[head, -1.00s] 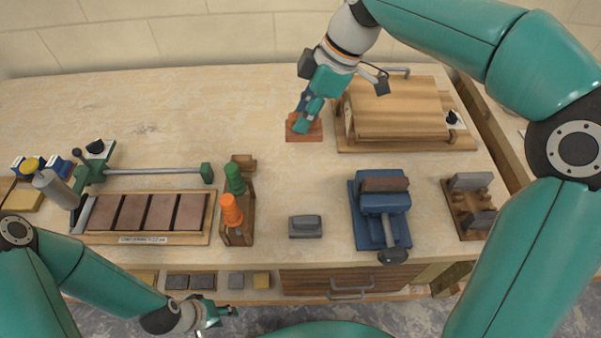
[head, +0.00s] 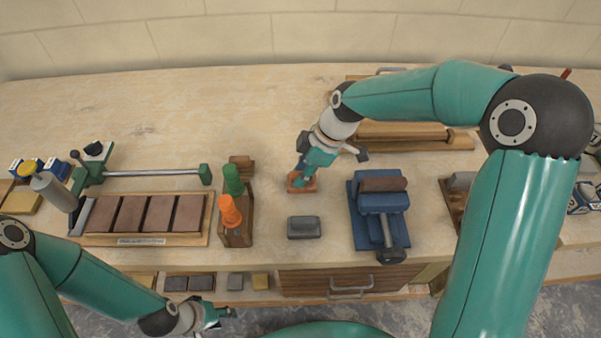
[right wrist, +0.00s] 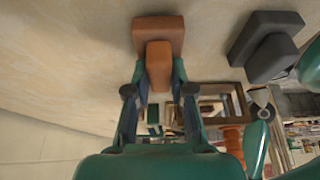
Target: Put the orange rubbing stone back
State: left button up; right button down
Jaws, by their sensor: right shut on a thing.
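The orange rubbing stone (head: 303,186) is at the middle of the bench, behind the grey rubbing stone (head: 304,228). My right gripper (head: 301,176) is shut on it from above. In the right wrist view the orange stone (right wrist: 158,32) shows its broad block, and its narrower grip is between the two fingers (right wrist: 159,88). I cannot tell whether its base touches the bench. The grey stone also shows in the right wrist view (right wrist: 265,45), apart from the orange one. My left gripper (head: 218,314) is low at the front, below the bench edge; its fingers are too small to read.
A blue vise (head: 382,212) stands right of the grey stone. A wooden rack with green and orange handled tools (head: 237,232) stands to the left. A tray of brown stones (head: 85,238) lies farther left. A wooden press (head: 400,133) is behind, partly hidden by my right arm.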

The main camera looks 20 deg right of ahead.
jog(key=shift+f, duration=0.3)
jog(key=c, duration=1)
grip_release()
jog(key=v, duration=1.2)
